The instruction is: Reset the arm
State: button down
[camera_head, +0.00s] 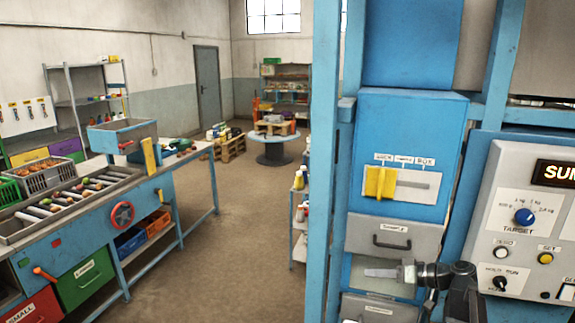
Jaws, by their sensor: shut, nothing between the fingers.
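My arm reaches in from the bottom right of the head view. My gripper (382,272) points left and is shut, with nothing held. It is in front of the blue machine cabinet (412,118), just below a grey drawer (392,240) with a dark handle. Whether the fingertips touch the cabinet cannot be told. The dark wrist and forearm extend right from the gripper and hide part of the cabinet's lower right side.
A yellow lever (380,182) sits at the left of its slot above the drawer. A blue post (324,150) is left of the cabinet. A workbench (110,218) stands at left, with open floor between.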

jog(key=s+a+f+n+g+h+b, duration=0.1)
jog(key=s+a+f+g+h+b, duration=0.2)
jog(key=a+f, duration=0.7)
jog(key=s+a+f+n+g+h+b, duration=0.1)
jog(key=s+a+f+g+h, duration=0.45)
jog(key=a, duration=0.85)
jog(key=s+d+f+m+h, duration=0.2)
jog(key=d+f+m+h, duration=0.1)
jog(key=d, duration=0.6)
jog(key=f+m, duration=0.1)
jog(key=m, duration=0.1)
jog(key=shift+d+f+m, duration=0.25)
jog(key=shift+f+m, duration=0.05)
jog(key=shift+f, duration=0.1)
jog(key=shift+s+t, duration=0.1)
jog(key=shift+t, duration=0.15)
